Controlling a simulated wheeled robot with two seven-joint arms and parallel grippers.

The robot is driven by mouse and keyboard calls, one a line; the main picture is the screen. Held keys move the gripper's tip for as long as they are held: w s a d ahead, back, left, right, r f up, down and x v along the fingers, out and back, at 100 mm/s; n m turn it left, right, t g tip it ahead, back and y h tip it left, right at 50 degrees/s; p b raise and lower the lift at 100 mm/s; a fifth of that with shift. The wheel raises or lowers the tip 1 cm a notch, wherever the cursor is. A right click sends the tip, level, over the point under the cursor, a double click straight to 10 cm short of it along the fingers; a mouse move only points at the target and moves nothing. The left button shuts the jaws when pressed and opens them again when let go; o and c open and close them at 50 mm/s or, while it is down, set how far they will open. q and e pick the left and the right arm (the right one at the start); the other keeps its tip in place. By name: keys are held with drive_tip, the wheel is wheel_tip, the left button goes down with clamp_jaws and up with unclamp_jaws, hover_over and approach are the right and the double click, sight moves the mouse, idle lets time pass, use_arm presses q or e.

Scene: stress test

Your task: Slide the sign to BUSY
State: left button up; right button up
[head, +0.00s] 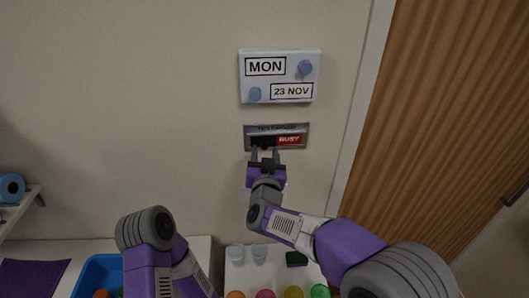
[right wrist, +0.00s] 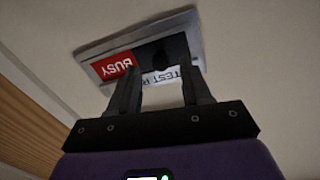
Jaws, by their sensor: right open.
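The sign (head: 248,131) is a grey plate on the wall with "TEST ROOM" lettering along its top. A red panel reading BUSY (head: 289,140) shows on its right, and a black part (head: 263,141) covers its left. In the right wrist view the sign appears upside down, with the red BUSY panel (right wrist: 118,66) beside the dark part (right wrist: 163,53). My right gripper (head: 265,153) is open just below the black part, its two fingers (right wrist: 160,85) pointing up at the sign. I cannot tell whether they touch it. My left gripper is not in view; only my left arm shows.
A calendar board (head: 280,80) with MON, 23 NOV and blue knobs hangs above the sign. A wooden door (head: 450,110) stands at right. Below are clear cups (head: 259,252), colourful round items (head: 292,292) and a blue bin (head: 90,272). The wall left of the sign is clear.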

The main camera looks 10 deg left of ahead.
drive_tip(key=s, duration=0.5)
drive_tip(key=shift+s+d+b, duration=0.35)
drive_tip(key=shift+s+d, duration=0.05)
